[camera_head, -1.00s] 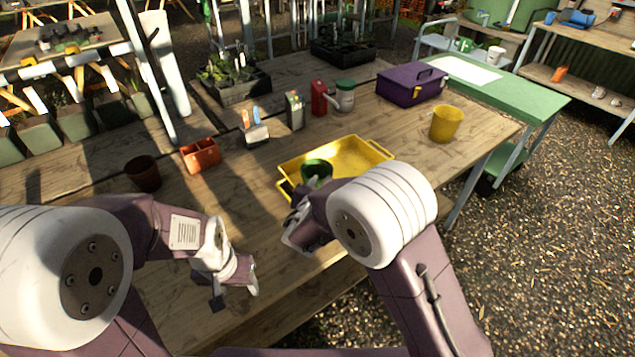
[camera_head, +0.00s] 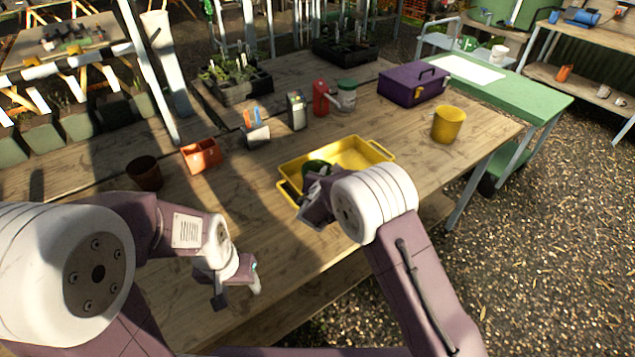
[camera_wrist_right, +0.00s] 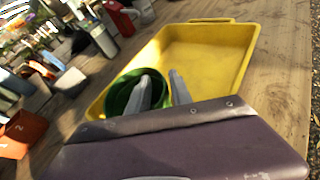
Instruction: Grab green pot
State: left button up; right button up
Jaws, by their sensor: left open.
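The green pot (camera_head: 316,166) stands in the left part of the yellow tray (camera_head: 375,148), partly hidden behind my right wrist in the head view. In the right wrist view the green pot (camera_wrist_right: 121,92) shows its open top. My right gripper (camera_wrist_right: 161,82) has its two fingers apart at the pot: one finger is over the pot's opening, the other just beyond its right rim. I cannot tell whether they touch the wall. My left gripper (camera_head: 237,293) is open and empty over the table's front left part.
A brown pot (camera_head: 144,174) and an orange container (camera_head: 201,156) stand left of the tray. A yellow pot (camera_head: 448,124) and purple toolbox (camera_head: 412,86) stand to the right. A red can (camera_head: 320,98) is behind. The wooden table between my left gripper and tray is clear.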

grip_shut()
jog(key=shift+f, duration=0.1)
dwell(1.1)
